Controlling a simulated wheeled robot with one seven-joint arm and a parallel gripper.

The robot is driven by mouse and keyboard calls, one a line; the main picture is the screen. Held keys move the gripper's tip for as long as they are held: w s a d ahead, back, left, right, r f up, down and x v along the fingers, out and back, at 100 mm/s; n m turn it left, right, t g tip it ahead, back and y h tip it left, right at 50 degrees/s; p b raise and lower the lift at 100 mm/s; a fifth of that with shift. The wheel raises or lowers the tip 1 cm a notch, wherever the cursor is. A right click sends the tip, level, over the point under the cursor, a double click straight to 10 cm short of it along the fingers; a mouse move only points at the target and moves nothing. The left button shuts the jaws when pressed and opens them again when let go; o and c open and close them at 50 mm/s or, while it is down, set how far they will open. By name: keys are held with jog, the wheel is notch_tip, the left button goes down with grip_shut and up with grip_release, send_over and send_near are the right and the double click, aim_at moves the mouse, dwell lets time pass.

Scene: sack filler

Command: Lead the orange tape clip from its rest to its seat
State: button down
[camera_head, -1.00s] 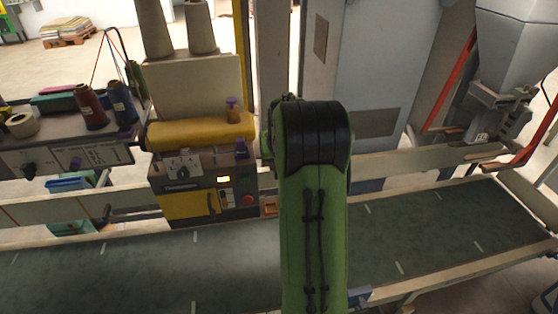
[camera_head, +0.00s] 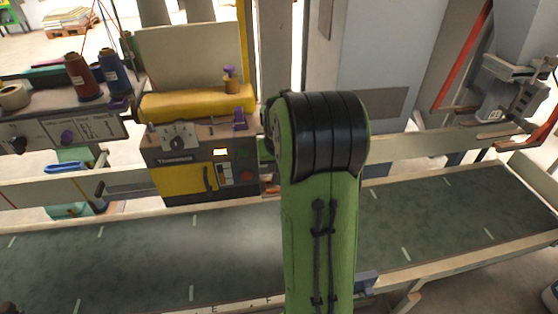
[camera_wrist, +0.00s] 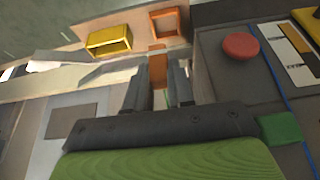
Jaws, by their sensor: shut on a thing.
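In the wrist view my gripper (camera_wrist: 157,78) is shut on a narrow orange piece, which I take for the orange tape clip (camera_wrist: 157,62). The clip sticks out beyond the two dark fingertips, and its lower end is hidden between them. An open orange frame (camera_wrist: 166,22) is on the pale rail just beyond the clip; a small gap seems to lie between them. A yellow box-like holder (camera_wrist: 110,40) is to its left. I cannot tell which is the rest and which the seat. In the head view my arm hides the gripper and clip.
The grey control box with a red button (camera_wrist: 240,46) stands close on the right of my gripper in the wrist view. In the head view the yellow-fronted machine (camera_head: 195,165) stands left of my arm, behind the green conveyor belt (camera_head: 150,255). The belt is largely clear.

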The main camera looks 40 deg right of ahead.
jog(key=shift+w+a+f+b, duration=0.3)
jog(key=shift+a+f, duration=0.15)
jog(key=shift+f, duration=0.15)
jog(key=shift+w+a+f+b, duration=0.25)
jog(key=shift+a+f, duration=0.2)
jog(key=shift+f, duration=0.1)
jog(key=shift+f+b, duration=0.3)
jog(key=shift+f, duration=0.05)
jog(key=shift+s+d+f+b, duration=0.15)
jog(key=shift+d+f+b, duration=0.1)
jog(key=shift+f+b, duration=0.6)
jog(key=shift+f, duration=0.1)
jog(key=shift+d, duration=0.1)
jog(key=c, duration=0.9)
grip_release()
